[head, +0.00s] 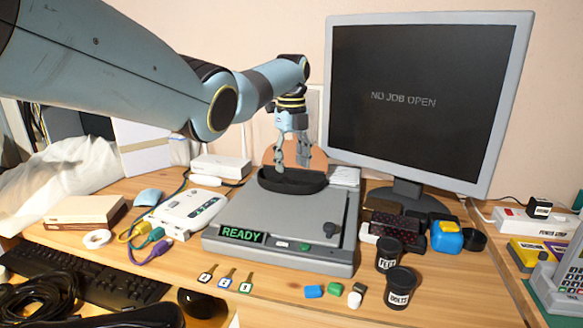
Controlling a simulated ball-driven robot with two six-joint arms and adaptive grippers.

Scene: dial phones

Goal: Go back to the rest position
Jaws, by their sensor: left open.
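My left gripper (293,164) hangs pointing down at the end of my left arm, which reaches in from the upper left. Its two fingers are apart. The fingertips are at or just above a black curved tray-like piece (293,181) on the back of a grey flat machine (285,225); I cannot tell whether they touch it. Nothing shows between the fingers. The machine's front display reads READY in green. My right gripper is not in the head view.
A monitor (420,90) reading NO JOB OPEN stands at the back right. A keyboard (100,275), cables and a white box (187,212) fill the left.

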